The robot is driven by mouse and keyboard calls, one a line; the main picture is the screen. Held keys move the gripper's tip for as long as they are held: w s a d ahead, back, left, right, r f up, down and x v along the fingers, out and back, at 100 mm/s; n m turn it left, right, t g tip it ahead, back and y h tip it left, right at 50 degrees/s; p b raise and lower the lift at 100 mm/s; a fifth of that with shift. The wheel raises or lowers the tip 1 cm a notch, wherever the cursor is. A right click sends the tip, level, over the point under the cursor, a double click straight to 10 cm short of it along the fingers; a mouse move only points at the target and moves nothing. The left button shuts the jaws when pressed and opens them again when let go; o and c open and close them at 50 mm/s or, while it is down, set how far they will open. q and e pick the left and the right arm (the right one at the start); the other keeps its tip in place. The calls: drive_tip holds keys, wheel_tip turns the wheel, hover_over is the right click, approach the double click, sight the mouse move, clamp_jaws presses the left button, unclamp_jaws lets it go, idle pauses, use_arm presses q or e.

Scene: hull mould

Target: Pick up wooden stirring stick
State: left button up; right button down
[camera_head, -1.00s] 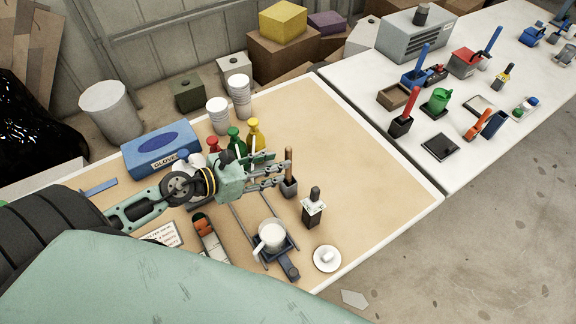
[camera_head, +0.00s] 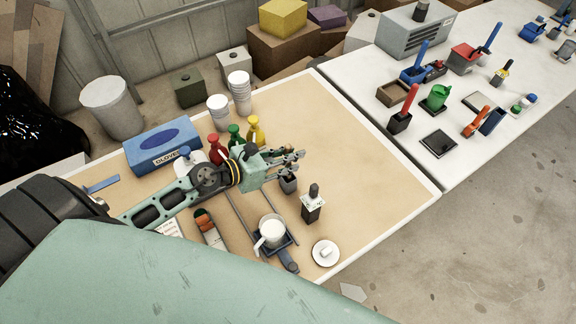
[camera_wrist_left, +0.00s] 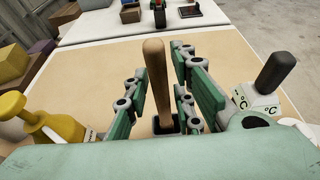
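The wooden stirring stick (camera_wrist_left: 156,85) stands upright in a small dark holder (camera_wrist_left: 166,124) in the left wrist view. My left gripper (camera_wrist_left: 158,72) is open, with one finger on each side of the stick and a visible gap on both sides. In the head view my left gripper (camera_head: 298,158) is directly over the holder (camera_head: 288,184), and it hides most of the stick. My right gripper is in neither view.
A dark-handled device (camera_head: 312,204) stands close to the right of the holder. Red, green and yellow bottles (camera_head: 254,132) stand behind the arm. A white beaker (camera_head: 271,231) and a small white dish (camera_head: 326,253) are in front. The tan table's right part (camera_head: 375,180) is clear.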

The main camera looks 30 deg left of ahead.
use_arm(q)
clamp_jaws()
